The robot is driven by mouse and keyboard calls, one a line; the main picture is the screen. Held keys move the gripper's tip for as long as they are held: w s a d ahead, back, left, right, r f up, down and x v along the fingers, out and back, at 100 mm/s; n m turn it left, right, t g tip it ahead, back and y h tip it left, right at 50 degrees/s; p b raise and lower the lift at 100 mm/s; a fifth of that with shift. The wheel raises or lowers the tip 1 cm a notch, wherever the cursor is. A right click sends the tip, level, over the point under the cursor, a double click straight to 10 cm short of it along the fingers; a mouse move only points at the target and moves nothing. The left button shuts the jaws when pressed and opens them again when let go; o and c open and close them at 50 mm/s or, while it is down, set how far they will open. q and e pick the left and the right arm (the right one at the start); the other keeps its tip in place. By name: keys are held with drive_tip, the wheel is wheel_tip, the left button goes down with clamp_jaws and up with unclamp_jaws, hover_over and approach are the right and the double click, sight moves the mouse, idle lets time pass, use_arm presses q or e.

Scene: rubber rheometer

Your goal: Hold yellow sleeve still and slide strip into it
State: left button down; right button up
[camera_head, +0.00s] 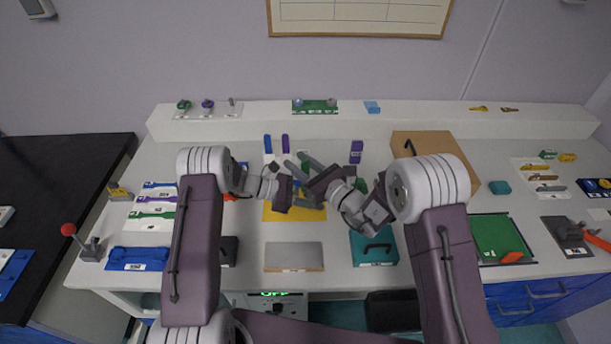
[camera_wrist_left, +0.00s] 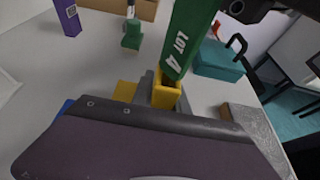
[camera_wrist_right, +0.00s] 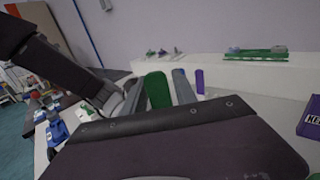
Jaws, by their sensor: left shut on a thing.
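My left gripper (camera_head: 298,192) is shut on the yellow sleeve (camera_wrist_left: 168,94), just above the table's middle. The sleeve's open mouth faces up in the left wrist view. The green strip (camera_wrist_left: 187,38), marked LOT 4, stands over that mouth with its lower end at the opening. I cannot tell whether the end is inside. My right gripper (camera_head: 316,180) is close to the left one. In the right wrist view the green strip (camera_wrist_right: 157,90) sits between its grey fingers, which look shut on it. In the head view the grippers mostly hide both parts.
A yellow mat (camera_head: 282,213) lies under the grippers. A grey block (camera_head: 294,257) is in front and a teal box (camera_head: 374,248) is to its right. A purple block (camera_head: 356,151) and a cardboard box (camera_head: 432,142) stand behind. A white ledge (camera_head: 255,120) runs along the back.

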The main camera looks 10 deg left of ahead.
drive_tip(key=shift+w+a, duration=0.1)
drive_tip(key=shift+a, duration=0.1)
drive_tip(key=shift+d, duration=0.1)
clamp_jaws()
wheel_tip(320, 180, up, 10)
